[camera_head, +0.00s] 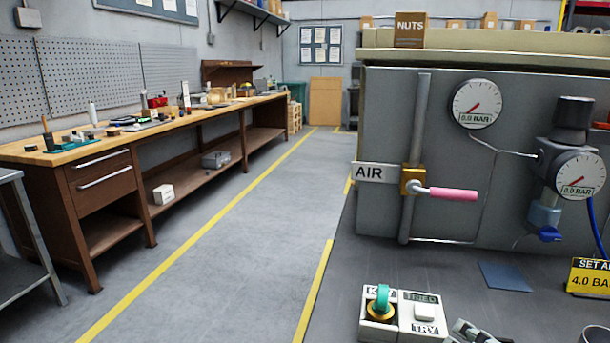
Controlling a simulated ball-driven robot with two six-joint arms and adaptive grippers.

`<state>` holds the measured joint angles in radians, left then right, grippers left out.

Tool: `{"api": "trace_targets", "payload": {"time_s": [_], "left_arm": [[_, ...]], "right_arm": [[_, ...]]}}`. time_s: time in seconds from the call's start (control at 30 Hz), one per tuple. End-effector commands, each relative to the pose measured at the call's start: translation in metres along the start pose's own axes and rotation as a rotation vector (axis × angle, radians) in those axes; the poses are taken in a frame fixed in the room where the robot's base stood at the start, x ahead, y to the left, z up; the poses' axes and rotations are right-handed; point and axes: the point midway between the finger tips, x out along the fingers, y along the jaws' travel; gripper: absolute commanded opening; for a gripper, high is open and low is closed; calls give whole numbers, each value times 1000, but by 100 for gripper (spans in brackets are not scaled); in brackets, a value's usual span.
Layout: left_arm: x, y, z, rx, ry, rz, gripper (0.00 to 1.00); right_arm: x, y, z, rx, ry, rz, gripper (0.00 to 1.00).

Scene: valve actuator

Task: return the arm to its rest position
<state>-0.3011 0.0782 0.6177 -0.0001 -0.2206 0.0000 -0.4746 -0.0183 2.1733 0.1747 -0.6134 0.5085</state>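Neither arm can be made out for certain, and no gripper fingertips show. A small grey and dark metallic piece (474,333) is cut off by the bottom edge; I cannot tell what it is. The air valve (412,181) is a brass body on a vertical grey pipe. Its pink handle (452,195) points right, roughly level. A white AIR label (376,173) is left of it. The upper gauge (477,104) and the regulator's gauge (580,176) both read 0.0 BAR. A blue part (550,234) hangs below the regulator.
A white box with a green key (381,303) and a TRY button (424,313) stands on the dark bench (400,262). A yellow 4.0 BAR sign (590,279) is at right. A NUTS box (410,30) sits on the ledge. The floor at left is clear.

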Motion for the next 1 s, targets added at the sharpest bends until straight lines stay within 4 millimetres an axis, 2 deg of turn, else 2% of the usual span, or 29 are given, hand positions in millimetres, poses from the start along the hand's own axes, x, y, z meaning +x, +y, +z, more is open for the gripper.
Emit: {"api": "trace_targets", "payload": {"time_s": [0.1, 0.2, 0.6, 0.63, 0.87, 1.0], "left_arm": [[0, 0, 0, 0, 1, 0, 40], [0, 0, -1, 0, 1, -1, 40], [0, -2, -3, 1, 5, -2, 40], [1, -2, -3, 1, 5, -2, 40], [9, -1, -2, 1, 5, -2, 40], [14, -1, -1, 1, 4, -2, 40]], "right_arm": [[-27, 24, 20, -227, -184, 122, 44], [-49, 42, 31, -365, -310, 197, 44], [-137, 90, 49, -714, -702, 386, 44], [-136, 96, 52, -724, -721, 393, 44], [-89, 142, 95, -704, -743, 404, 44], [-63, 177, 127, -695, -760, 412, 44]]}}
